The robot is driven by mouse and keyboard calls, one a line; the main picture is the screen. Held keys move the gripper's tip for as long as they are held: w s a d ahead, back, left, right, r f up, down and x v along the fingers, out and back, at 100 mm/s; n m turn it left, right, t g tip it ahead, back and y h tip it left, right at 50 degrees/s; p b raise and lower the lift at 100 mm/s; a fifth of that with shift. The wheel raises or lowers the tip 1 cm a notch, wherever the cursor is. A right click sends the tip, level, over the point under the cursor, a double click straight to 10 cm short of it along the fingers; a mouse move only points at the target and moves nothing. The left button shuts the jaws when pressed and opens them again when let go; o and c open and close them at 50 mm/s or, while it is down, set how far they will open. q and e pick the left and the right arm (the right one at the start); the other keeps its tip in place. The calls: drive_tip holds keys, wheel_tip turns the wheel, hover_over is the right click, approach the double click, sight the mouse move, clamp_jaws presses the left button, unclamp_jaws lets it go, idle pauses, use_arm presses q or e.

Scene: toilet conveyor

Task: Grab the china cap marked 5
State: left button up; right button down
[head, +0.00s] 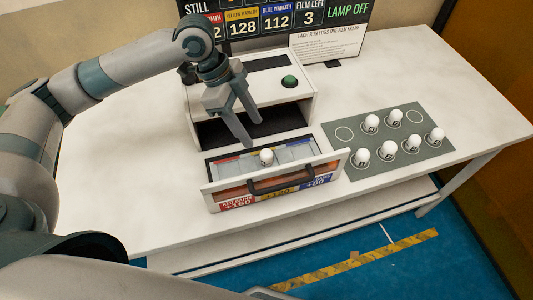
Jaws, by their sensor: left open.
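Several small white china caps stand on a grey mat (378,165) at the right of the table. One cap (371,123) is in its back row, and another cap (361,155) is at its front left. A further cap (267,157) stands in the open drawer (226,172) in front of the white box. The marks on the caps are too small to read, so I cannot tell which is marked 5. My left gripper (232,126) is open and empty, pointing down in front of the box, above and left of the drawer cap. My right gripper is out of view.
The white box (252,84) has a green button (289,82) on top. A display board (275,20) stands behind it. The drawer has a dark handle (281,181) at its front. The mat has two empty rings. The white table (130,185) is clear at left.

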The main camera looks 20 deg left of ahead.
sight(263, 151)
use_arm(q)
drive_tip(key=shift+p+x, duration=0.5)
drive_tip(key=shift+x, duration=1.95)
drive_tip(key=shift+s+d+f+p, duration=0.1)
drive_tip(key=shift+d+f+p, duration=0.05)
drive_tip(key=shift+f+p, duration=0.3)
drive_tip(key=p+x, duration=0.1)
drive_tip(key=x, duration=0.2)
drive_tip(key=shift+f, duration=0.1)
drive_tip(key=shift+f+p, duration=0.3)
drive_tip(key=shift+f, duration=0.3)
drive_tip(key=c, duration=1.2)
drive_tip(key=shift+r, duration=0.15)
